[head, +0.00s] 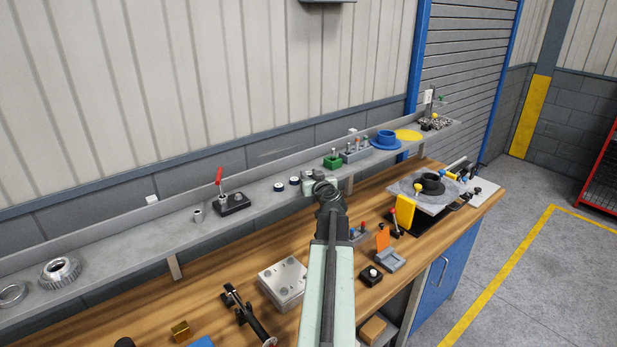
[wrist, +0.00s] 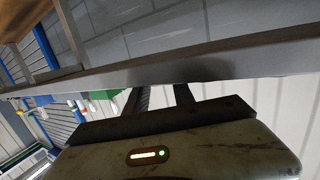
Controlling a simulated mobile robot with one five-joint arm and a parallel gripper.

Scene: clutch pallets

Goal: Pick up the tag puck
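Two small dark round pucks with pale tops, the left puck (head: 279,187) and the right puck (head: 294,181), sit on the grey wall shelf in the head view. They look like the tag puck, but I cannot read any tag. My gripper (head: 316,184) is at the shelf's front edge, just right of them, partly hidden by my wrist. In the wrist view the two dark fingers of my gripper (wrist: 162,92) stand apart with nothing seen between them. Their tips end at the shelf's edge in that view, and no puck shows clearly there.
The shelf (head: 120,246) also holds a red-handled clamp (head: 233,202) to the left, and a green block (head: 332,162) and blue flanged part (head: 386,141) to the right. The wooden bench (head: 230,285) below carries a metal block (head: 283,280) and several fixtures.

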